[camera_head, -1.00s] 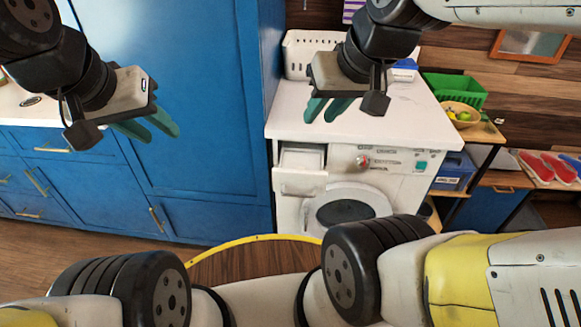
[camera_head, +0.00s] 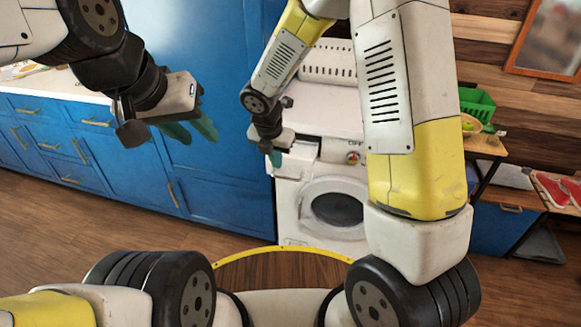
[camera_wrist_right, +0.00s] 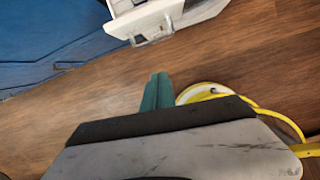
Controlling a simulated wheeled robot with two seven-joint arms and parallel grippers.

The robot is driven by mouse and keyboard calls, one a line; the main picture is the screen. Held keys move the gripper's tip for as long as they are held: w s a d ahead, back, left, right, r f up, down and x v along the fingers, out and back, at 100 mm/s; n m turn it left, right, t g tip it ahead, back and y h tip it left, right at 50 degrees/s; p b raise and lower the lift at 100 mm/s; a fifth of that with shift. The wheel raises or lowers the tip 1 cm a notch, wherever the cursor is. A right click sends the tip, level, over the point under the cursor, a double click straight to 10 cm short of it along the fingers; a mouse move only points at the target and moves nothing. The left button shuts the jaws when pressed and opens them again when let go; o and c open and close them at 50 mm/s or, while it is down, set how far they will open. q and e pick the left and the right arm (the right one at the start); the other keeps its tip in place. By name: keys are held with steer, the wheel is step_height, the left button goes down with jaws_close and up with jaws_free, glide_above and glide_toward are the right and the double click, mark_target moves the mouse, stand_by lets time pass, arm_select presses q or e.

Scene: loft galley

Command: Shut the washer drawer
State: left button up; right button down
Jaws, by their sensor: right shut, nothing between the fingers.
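The white washer (camera_head: 300,215) stands beside the blue cabinets, with its round door below and a control knob at the upper right of its front. Its drawer (camera_head: 295,170) is at the upper left of the front and sticks out. In the right wrist view the drawer front with its handle (camera_wrist_right: 152,30) shows at the top. My right gripper (camera_head: 276,159) is shut and empty, its teal fingers (camera_wrist_right: 157,92) together. It is near the drawer; the wrist view shows a gap of floor between them. My left gripper (camera_head: 192,130) is open and empty before the blue cabinet.
A tall blue cabinet (camera_head: 215,190) is directly left of the washer. A white basket (camera_head: 330,62) stands on the washer top. A green crate (camera_head: 476,105) and low shelves are at the right. My right arm hides the washer's right side.

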steer(key=w+d+f+n, duration=0.1)
steer(key=w+f, duration=0.5)
steer(key=f, duration=0.5)
steer(key=shift+d+f, duration=0.35)
steer(key=shift+f, duration=0.05)
